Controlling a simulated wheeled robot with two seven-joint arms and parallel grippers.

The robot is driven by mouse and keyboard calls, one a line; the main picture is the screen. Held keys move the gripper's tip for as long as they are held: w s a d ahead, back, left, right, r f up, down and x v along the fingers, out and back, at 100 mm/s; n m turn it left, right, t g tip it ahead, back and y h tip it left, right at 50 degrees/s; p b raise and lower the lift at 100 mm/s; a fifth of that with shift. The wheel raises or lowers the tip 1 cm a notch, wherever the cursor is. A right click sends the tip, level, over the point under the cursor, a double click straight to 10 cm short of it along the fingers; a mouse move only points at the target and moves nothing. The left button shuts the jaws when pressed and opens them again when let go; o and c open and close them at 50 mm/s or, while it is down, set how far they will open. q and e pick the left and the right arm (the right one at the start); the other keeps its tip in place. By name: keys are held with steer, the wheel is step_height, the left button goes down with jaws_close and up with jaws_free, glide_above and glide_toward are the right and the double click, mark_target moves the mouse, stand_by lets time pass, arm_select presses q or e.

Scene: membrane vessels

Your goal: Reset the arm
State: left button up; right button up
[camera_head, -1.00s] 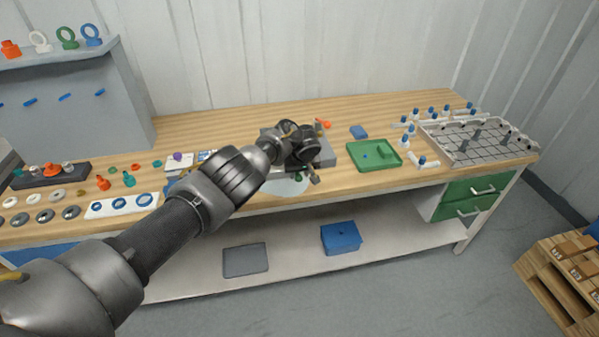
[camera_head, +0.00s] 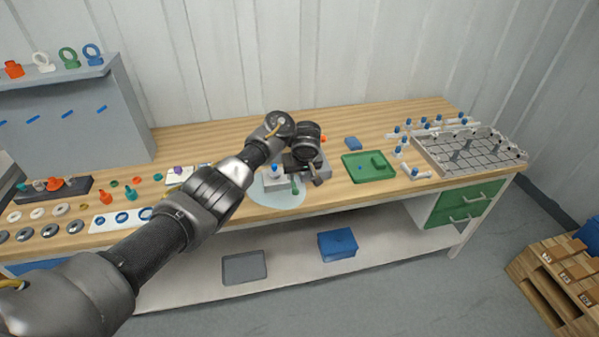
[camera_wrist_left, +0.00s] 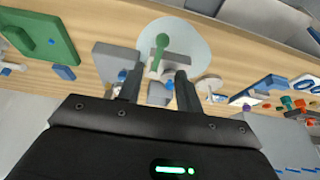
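My left arm reaches in from the lower left over the workbench (camera_head: 215,118). In the head view my left gripper (camera_head: 305,181) points down above the bench, over the right side of a pale round disc (camera_head: 285,202). In the left wrist view the two fingers of my left gripper (camera_wrist_left: 159,73) stand apart with a gap between them, so it is open. A grey block with white and blue parts and a green-knobbed piece (camera_wrist_left: 160,48) show beyond the fingers. I see nothing clearly held. My right gripper is in neither view.
A green tray (camera_head: 352,176) and a grey gridded rack (camera_head: 425,160) with blue-capped fittings stand to the right. Rings and coloured fittings lie at the left, before a grey panel (camera_head: 130,130). A blue box (camera_head: 337,243) and grey tray (camera_head: 244,267) are on the lower shelf.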

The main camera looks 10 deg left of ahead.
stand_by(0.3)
arm_select(q)
steer(key=s+f+m+g+h+b, duration=0.1)
steer(key=s+f+h+b, duration=0.1)
steer(key=s+f, duration=1)
steer(key=s+f+m+g+h+b, duration=0.15)
steer(key=s+f, duration=0.45)
steer(key=f, duration=1.2)
steer(key=s+f+m+g+h+b, duration=0.1)
steer(key=s+f+b, duration=0.2)
steer(key=s+f, duration=0.95)
steer(key=s+a+f+m+b, duration=0.1)
steer(key=s+a+f+b, duration=0.3)
steer(key=s+f, duration=0.95)
steer(key=s+a+f+m+y, duration=0.1)
steer(key=s+a+f, duration=0.1)
steer(key=s, duration=0.5)
steer(key=s+a+f+m, duration=0.1)
steer(key=s+a+f, duration=0.2)
steer(key=s, duration=0.4)
steer(key=s+a+f+m+y, duration=0.1)
steer(key=s+a+f, duration=0.2)
steer(key=s+a, duration=0.2)
steer(key=s+b, duration=0.1)
steer(key=s, duration=0.1)
steer(key=shift+s+y, duration=0.3)
steer(key=shift+y, duration=0.05)
steer(key=shift+t, duration=0.25)
